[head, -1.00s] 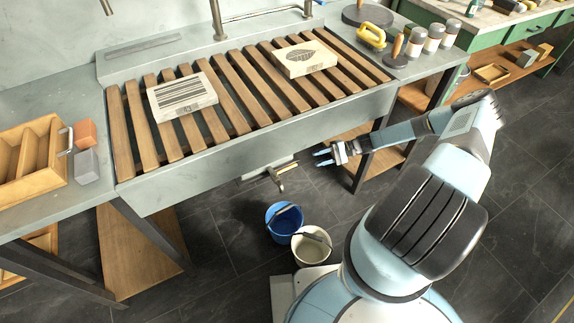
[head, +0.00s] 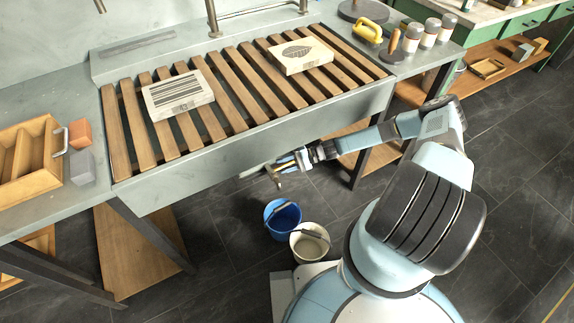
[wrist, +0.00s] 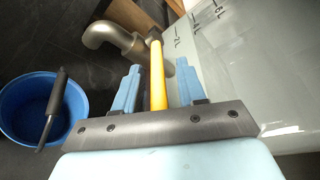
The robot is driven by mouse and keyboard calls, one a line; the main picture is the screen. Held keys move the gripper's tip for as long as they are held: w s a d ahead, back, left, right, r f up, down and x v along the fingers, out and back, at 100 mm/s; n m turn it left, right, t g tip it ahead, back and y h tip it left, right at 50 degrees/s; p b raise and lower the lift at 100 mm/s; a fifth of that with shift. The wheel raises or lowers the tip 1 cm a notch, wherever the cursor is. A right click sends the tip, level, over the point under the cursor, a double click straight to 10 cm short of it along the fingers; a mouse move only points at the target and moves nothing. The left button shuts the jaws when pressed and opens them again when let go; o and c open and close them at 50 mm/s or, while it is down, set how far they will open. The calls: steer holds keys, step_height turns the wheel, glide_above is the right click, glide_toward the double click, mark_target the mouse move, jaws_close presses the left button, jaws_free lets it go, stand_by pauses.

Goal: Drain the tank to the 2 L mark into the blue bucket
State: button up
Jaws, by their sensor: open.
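My gripper (head: 290,162) is at the tap under the front of the tank (head: 225,165). In the wrist view its two pale blue fingers (wrist: 157,92) are open, one on each side of the yellow tap lever (wrist: 157,75). I see a gap between the lever and each finger. The metal spout (wrist: 105,35) bends away to the left. The tank wall (wrist: 235,65) carries level marks, with "2L" nearest the lever and "6L" farther right. The blue bucket (head: 284,222) stands on the floor below the tap; it also shows in the wrist view (wrist: 75,122). I cannot make out a water level.
A cream bucket (head: 310,250) stands right beside the blue one, close to my base. A slatted rack (head: 240,88) covers the tank and bears two printed blocks. A table leg (head: 362,165) stands right of the tap. Dark floor is free left of the buckets.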

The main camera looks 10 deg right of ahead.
jaws_close()
stand_by(0.4)
